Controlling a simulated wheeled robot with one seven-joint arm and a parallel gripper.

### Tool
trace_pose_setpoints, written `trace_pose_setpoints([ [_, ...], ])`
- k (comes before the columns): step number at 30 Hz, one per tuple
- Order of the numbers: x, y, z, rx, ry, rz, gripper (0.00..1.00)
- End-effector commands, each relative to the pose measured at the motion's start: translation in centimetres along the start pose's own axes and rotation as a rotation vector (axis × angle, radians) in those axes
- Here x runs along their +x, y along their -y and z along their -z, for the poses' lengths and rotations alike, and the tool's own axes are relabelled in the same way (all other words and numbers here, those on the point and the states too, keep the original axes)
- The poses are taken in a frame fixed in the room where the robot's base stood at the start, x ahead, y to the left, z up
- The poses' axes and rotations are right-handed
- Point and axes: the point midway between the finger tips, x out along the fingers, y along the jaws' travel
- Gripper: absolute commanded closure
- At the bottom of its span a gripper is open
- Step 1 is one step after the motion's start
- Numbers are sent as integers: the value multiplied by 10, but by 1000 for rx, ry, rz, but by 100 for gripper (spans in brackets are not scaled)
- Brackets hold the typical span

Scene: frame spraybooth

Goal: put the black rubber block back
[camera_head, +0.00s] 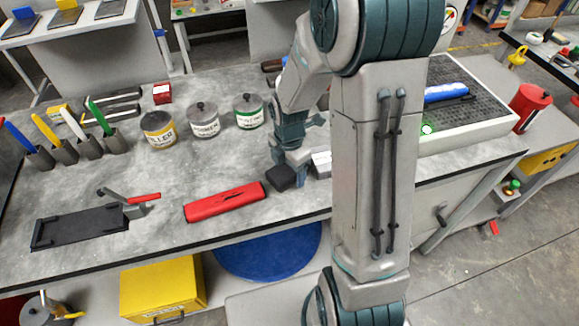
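The black rubber block (281,178) is on the grey workbench near its front edge, just right of a long red sanding block or case. My gripper (288,167) points down right at the black block, partly behind it. Its fingers show only in part, so I cannot tell whether they are open or touch the block. My own arm covers the bench to the right of the gripper.
The red case (225,201) and a black fixture (80,227) with a red-handled clamp lie left. Cans (158,129) stand behind. A pale block (321,163) is close right of the gripper. A black grid tray (465,100) holds a blue tool. Bare bench lies between cans and red case.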

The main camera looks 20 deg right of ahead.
Motion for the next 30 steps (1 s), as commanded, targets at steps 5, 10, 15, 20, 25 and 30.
trace_pose_setpoints([
  [5,0,0,0,0,0,0,22],
  [10,-3,0,0,0,0,-1,22],
  [15,-21,-1,-1,1,2,-5,22],
  [20,-54,-1,-1,2,4,-7,22],
  [25,-89,-1,0,0,2,-5,22],
  [30,-113,-1,0,1,2,-3,22],
])
